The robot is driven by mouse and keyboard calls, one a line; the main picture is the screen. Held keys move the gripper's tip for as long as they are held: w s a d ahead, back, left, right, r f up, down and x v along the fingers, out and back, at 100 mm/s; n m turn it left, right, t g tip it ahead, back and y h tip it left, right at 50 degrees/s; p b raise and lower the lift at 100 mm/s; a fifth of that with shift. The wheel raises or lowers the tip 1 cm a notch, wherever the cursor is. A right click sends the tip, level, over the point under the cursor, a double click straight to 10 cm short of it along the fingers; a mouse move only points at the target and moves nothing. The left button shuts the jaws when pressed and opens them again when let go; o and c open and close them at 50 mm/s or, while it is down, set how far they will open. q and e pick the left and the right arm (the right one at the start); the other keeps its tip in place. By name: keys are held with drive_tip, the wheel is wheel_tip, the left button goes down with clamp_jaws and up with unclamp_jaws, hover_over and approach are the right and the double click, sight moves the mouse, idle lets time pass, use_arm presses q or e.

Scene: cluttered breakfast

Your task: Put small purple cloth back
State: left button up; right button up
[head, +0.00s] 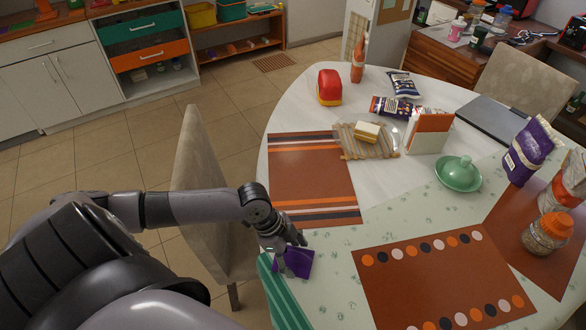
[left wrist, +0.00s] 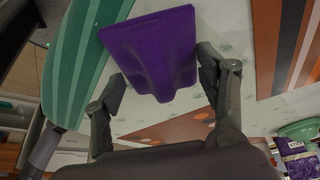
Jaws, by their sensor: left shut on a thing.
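The small purple cloth (head: 297,263) hangs at my left gripper (head: 279,246), by the near left edge of the round table. In the left wrist view the cloth (left wrist: 152,48) spreads out between and beyond the two fingers of the left gripper (left wrist: 163,84), with folds toward its lower edge. The left gripper is shut on the cloth. I cannot tell whether the cloth's lower edge touches the table. My right gripper is not in view.
A teal striped, board-like thing (head: 283,300) lies along the near left edge. A brown striped placemat (head: 310,180) and a dotted placemat (head: 440,280) are close by. A beige chair (head: 195,175) stands left. A green lidded dish (head: 458,176) and several packages stand farther back.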

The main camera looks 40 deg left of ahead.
use_arm(q)
drive_tip(key=shift+f, duration=0.1)
drive_tip(key=o, duration=1)
drive_tip(key=v, duration=1.2)
drive_tip(key=shift+s+d+p, duration=0.7)
drive_tip(key=shift+s+d, duration=0.95)
drive_tip(key=shift+s, duration=0.45)
drive_tip(key=shift+s+d+p, duration=0.7)
drive_tip(key=shift+s+d, duration=1)
drive_tip(key=shift+s, duration=0.35)
drive_tip(key=shift+s+d+p, duration=0.7)
drive_tip(key=shift+s+d, duration=0.95)
drive_tip(key=shift+s, duration=0.45)
